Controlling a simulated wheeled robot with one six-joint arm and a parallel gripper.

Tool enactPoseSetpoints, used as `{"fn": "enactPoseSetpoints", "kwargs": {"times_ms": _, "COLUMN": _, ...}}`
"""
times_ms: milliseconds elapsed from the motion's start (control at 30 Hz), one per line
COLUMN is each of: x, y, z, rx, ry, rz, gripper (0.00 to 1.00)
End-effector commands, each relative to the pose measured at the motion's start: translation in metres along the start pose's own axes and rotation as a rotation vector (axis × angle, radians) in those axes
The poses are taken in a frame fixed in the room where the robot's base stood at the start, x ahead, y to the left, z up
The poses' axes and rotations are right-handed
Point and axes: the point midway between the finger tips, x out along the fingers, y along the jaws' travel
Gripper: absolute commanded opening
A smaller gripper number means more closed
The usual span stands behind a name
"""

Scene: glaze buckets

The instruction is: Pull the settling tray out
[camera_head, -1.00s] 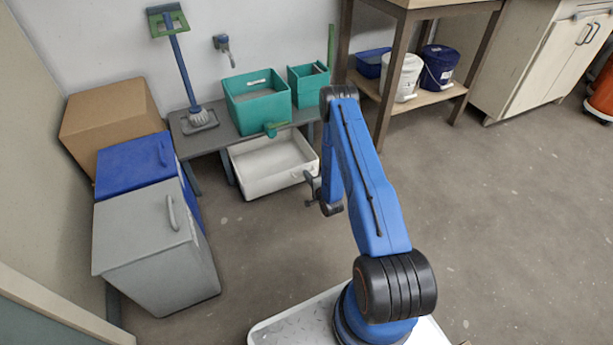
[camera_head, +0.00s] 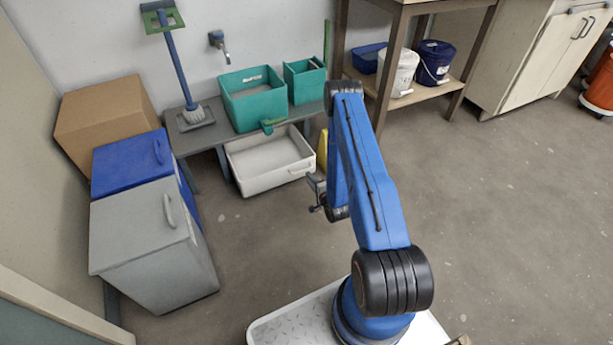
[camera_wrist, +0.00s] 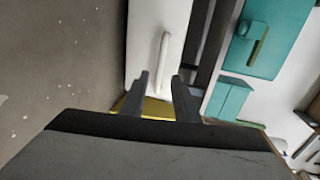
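The settling tray (camera_head: 238,181) looks to be the white, open-topped tray under the grey bench, partly out in front of it. Its pale bar handle (camera_head: 302,168) is on the right-hand wall. My gripper (camera_head: 313,193) is just right of and in front of the tray. In the wrist view, my gripper (camera_wrist: 160,78) has two dark fingers apart with nothing held. There the tray's white wall (camera_wrist: 143,35) fills the upper middle, and its handle (camera_wrist: 164,52) runs lengthwise, its near end appearing between the fingertips. I cannot tell how far off it is.
The grey bench (camera_head: 222,133) holds teal bins (camera_head: 257,112) and a brush. A yellow object (camera_head: 322,150) stands beside the tray, partly behind my arm. Grey (camera_head: 150,255) and blue bins stand left. Floor in front of the tray is clear.

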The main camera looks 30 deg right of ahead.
Motion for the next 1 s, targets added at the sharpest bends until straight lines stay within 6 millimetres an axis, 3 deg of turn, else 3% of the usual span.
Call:
{"fn": "enactPoseSetpoints", "kwargs": {"times_ms": 300, "x": -0.064, "y": 0.002, "z": -0.001, "rx": 0.003, "ry": 0.002, "rz": 0.003, "gripper": 0.28}}
{"fn": "enactPoseSetpoints", "kwargs": {"times_ms": 500, "x": -0.092, "y": 0.001, "z": -0.001, "rx": 0.002, "ry": 0.002, "rz": 0.003, "gripper": 0.28}}
{"fn": "enactPoseSetpoints", "kwargs": {"times_ms": 700, "x": -0.104, "y": 0.001, "z": 0.0, "rx": 0.001, "ry": 0.0, "rz": 0.001, "gripper": 0.28}}
{"fn": "enactPoseSetpoints", "kwargs": {"times_ms": 1000, "x": -0.104, "y": 0.001, "z": 0.0, "rx": 0.0, "ry": 0.0, "rz": 0.001, "gripper": 0.28}}
